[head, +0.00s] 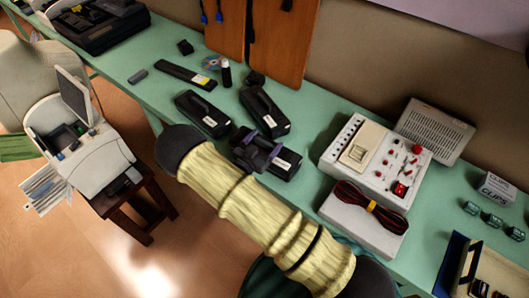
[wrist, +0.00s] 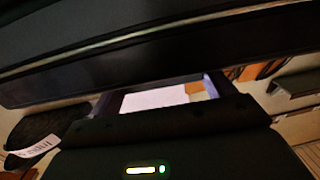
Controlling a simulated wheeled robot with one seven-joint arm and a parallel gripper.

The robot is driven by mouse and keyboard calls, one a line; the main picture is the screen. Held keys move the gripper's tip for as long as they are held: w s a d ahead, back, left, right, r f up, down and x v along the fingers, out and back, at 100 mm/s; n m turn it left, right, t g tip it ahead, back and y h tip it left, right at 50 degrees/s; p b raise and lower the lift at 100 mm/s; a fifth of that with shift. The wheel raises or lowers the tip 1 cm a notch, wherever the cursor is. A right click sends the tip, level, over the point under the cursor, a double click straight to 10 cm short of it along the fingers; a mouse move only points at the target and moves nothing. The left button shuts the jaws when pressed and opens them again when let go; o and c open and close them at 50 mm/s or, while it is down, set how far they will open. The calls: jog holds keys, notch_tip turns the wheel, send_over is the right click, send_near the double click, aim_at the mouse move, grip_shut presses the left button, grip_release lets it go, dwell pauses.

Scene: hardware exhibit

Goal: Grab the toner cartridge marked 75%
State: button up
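Several black toner cartridges lie on the green table in the head view: a left one (head: 203,116), a middle one (head: 265,112) and a front one (head: 283,167). Each has a small white label, too small to read, so I cannot tell which is marked 75%. My gripper (head: 258,150) is over the front cartridge and hides part of it; I cannot tell whether they touch. In the wrist view its purplish fingers (wrist: 158,95) stand apart, with a white patch and an orange patch between them. A large dark body fills the top of that view.
A long black bar with a yellow label (head: 188,76) lies behind the cartridges. A control box with red knobs (head: 375,150) and a coiled dark cable (head: 365,205) are to the right. A dark bottle (head: 226,74) stands near the wall boards.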

jog(key=shift+r, duration=0.1)
jog(key=c, duration=1.1)
jog(key=shift+r, duration=0.1)
jog(key=shift+c, duration=0.2)
notch_tip(320, 180, up, 10)
jog(key=shift+f+b, duration=0.1)
jog(key=shift+b, duration=0.65)
